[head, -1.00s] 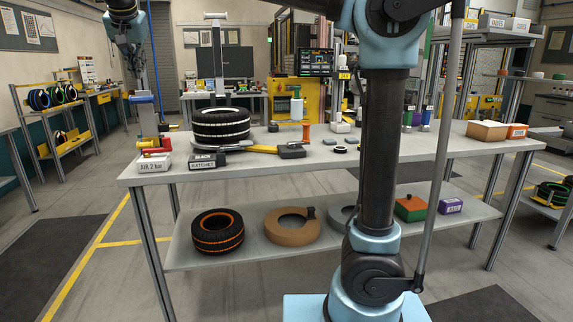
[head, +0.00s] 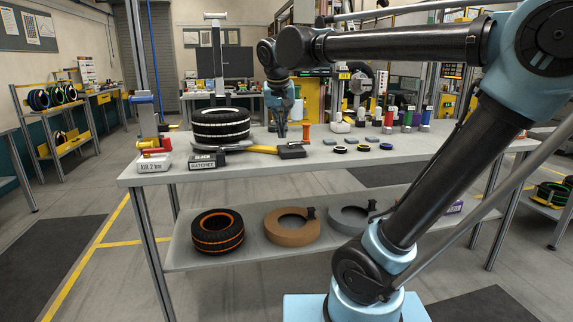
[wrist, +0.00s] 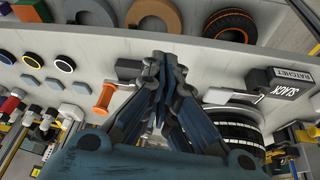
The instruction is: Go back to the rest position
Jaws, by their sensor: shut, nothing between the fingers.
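My gripper (head: 281,134) hangs fingers down above the workbench (head: 350,172), right of the white-banded tyre (head: 221,125). Its fingers look closed together with nothing between them. In the wrist view the fingertips (wrist: 165,56) are in the centre, and the tyre (wrist: 240,122) lies partly behind the fingers. The sign block reading RATCHET (head: 203,164) stands at the bench's front left. I cannot tell whether the gripper touches anything.
An orange spool (head: 305,132) stands just right of my gripper. Several small rings and pads (head: 363,148) lie further right, with coloured bottles (head: 408,118) behind. The lower shelf holds an orange-striped tyre (head: 217,232) and a brown ring (head: 291,226). The bench's front right is clear.

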